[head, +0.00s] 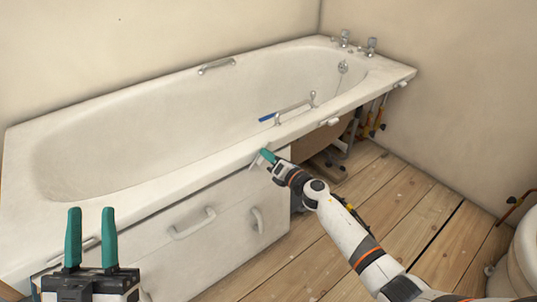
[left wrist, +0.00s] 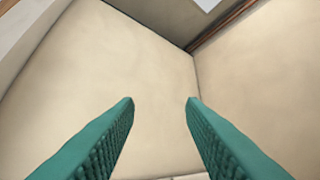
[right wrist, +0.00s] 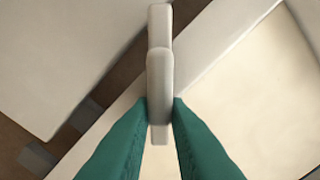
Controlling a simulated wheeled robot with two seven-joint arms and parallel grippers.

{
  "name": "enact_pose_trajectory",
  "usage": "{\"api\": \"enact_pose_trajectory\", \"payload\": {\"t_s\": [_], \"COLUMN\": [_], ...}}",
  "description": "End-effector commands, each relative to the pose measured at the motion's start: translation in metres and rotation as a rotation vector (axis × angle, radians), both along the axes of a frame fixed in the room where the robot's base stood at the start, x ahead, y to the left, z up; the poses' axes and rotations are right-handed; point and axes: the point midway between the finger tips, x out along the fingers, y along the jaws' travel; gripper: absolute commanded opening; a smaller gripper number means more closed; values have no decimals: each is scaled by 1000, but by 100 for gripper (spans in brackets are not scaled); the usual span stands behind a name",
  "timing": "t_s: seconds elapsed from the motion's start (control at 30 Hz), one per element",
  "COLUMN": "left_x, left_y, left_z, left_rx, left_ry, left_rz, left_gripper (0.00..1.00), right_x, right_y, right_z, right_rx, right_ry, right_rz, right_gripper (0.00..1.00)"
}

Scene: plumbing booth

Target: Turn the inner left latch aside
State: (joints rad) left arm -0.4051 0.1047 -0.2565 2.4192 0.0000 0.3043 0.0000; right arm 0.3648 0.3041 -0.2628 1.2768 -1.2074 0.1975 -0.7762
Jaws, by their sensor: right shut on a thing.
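The inner left latch (head: 256,161) is a small white tab under the front rim of the bathtub (head: 150,160), at the right end of the white bath panel (head: 232,212). My right gripper (head: 266,155) is at this latch, its teal fingers partly covering it. In the right wrist view the latch (right wrist: 159,75) stands upright in the picture, with its lower end between the closed fingertips (right wrist: 160,112). The diagonal panel and rim edges lie behind it. My left gripper (head: 91,210) is open and empty, fingers up, in front of the tub's left end; its wrist view (left wrist: 160,101) shows only walls between the fingers.
The panel has two handles (head: 193,224). Right of it, the space under the tub is open, with pipes (head: 375,120) inside. Another white latch (head: 331,123) sits under the rim there. The wooden floor (head: 400,195) is mostly clear; a white fixture (head: 520,255) stands at the right edge.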

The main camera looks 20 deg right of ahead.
Motion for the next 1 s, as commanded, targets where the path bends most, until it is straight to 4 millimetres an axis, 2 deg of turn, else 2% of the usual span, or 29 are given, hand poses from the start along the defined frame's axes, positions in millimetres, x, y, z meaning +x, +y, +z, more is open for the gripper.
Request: {"api": "enact_pose_trajectory", "payload": {"t_s": [0.6,1.0], "left_x": [32,37], "left_y": [0,3], "left_z": [-53,-78], "left_rx": [117,160], "left_ry": [411,570], "left_rz": [23,32], "left_gripper": [36,36], "right_x": [2,2], "right_y": [-6,-6], "right_z": [-9,-13], "right_rx": [517,692], "right_ry": [190,252], "right_rz": [-3,-2], "right_gripper": [0,0]}}
